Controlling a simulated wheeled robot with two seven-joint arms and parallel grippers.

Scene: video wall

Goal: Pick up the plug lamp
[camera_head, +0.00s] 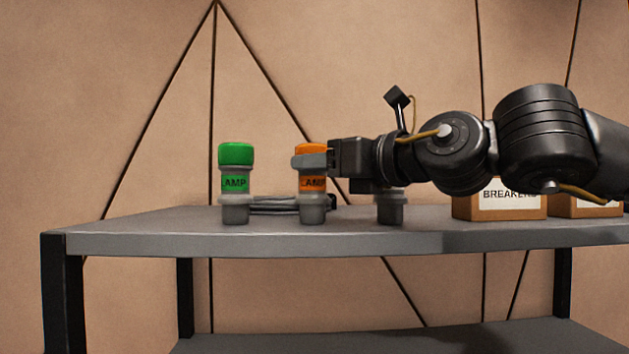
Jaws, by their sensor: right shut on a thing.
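An orange plug lamp (313,183) with a dark LAMP label stands upright in a grey socket base on the table. My right gripper (312,161) comes in from the right and is shut on the orange lamp just above its label. A green plug lamp (235,155) stands upright in its own grey base to the left, apart from the gripper. A third grey base (390,211) is to the right under my right arm, and its upper part is hidden. My left gripper is not in view.
The grey table (250,243) has dark legs and a lower shelf (400,338). Grey cables (275,206) lie behind the bases. A box labelled BREAKERS (480,208) and another box (585,208) stand at the right, partly behind my arm. The table's left end is clear.

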